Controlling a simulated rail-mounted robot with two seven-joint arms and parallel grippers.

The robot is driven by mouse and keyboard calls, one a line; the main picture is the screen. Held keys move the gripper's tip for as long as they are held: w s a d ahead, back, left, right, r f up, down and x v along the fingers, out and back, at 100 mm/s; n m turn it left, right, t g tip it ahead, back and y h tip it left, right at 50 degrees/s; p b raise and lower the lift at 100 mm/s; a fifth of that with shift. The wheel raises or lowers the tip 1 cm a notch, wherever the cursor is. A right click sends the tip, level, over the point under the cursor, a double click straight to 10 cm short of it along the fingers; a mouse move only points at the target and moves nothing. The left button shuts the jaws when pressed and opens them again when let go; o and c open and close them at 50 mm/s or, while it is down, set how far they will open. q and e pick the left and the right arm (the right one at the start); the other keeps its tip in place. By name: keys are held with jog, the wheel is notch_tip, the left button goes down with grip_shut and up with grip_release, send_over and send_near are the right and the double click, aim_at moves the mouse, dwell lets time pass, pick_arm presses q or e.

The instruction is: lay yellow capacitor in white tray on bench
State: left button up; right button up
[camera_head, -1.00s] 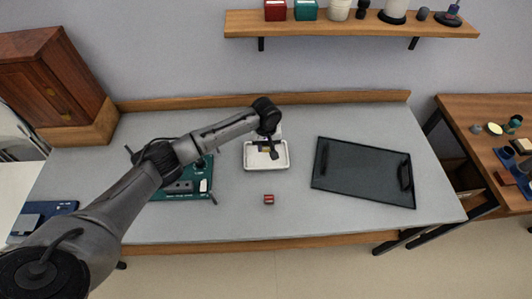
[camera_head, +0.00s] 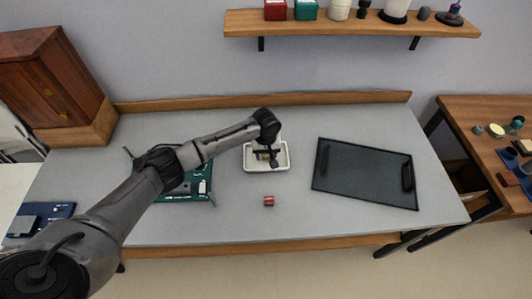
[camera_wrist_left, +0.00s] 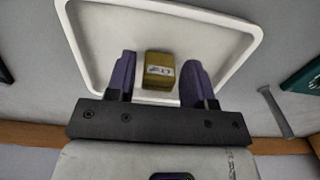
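The yellow capacitor (camera_wrist_left: 158,72) is a small block with a pale label; in the left wrist view it shows between my left gripper's fingers, over the floor of the white tray. The white tray (camera_wrist_left: 245,50) stands on the grey bench, and it also shows in the head view (camera_head: 285,162). My left gripper (camera_wrist_left: 158,78) is open, with gaps between both purple fingers and the capacitor. In the head view the left gripper (camera_head: 267,157) is over the tray and mostly hides the capacitor. The right gripper is not in view.
A small red block (camera_head: 269,201) lies in front of the tray. A green board (camera_head: 197,190) is left, partly under my arm. A black tray (camera_head: 362,172) lies to the right.

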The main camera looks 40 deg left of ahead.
pick_arm(q)
jog(key=shift+o, duration=0.8)
jog(key=shift+r, duration=0.2)
notch_tip(320, 180, up, 12)
jog(key=p, duration=0.3)
